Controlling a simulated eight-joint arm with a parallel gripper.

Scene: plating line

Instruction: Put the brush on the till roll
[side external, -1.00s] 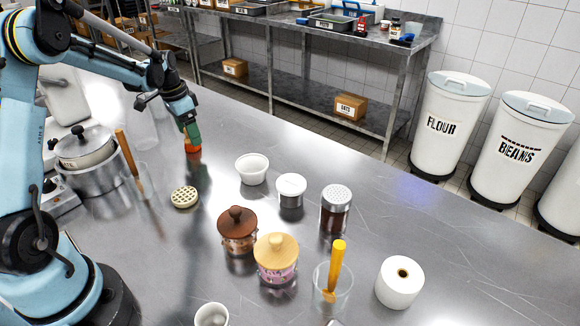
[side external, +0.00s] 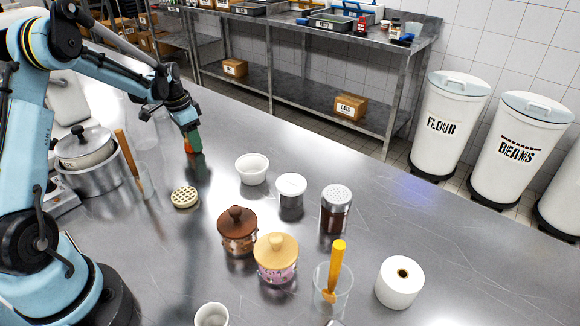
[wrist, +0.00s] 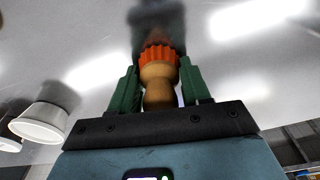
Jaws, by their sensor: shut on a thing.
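The brush has a round wooden handle and an orange ribbed head. In the wrist view the brush (wrist: 158,72) sits between the green fingers of my gripper (wrist: 160,88), which is shut on its wooden handle. In the side view my gripper (side external: 194,142) points down at the far left of the counter, and a bit of the orange head (side external: 187,146) shows beside the fingers. The brush seems a little above the counter. The till roll (side external: 399,284), a white upright cylinder with a dark core hole, stands at the front right, far from my gripper. Its top is bare.
Between them stand a white bowl (side external: 252,169), a white-lidded jar (side external: 291,190), a shaker (side external: 335,209), a brown-lidded pot (side external: 238,231), a yellow-lidded pot (side external: 276,258) and a glass with a yellow-handled tool (side external: 336,268). A round perforated piece (side external: 185,197) lies near my gripper. The counter's right is clear.

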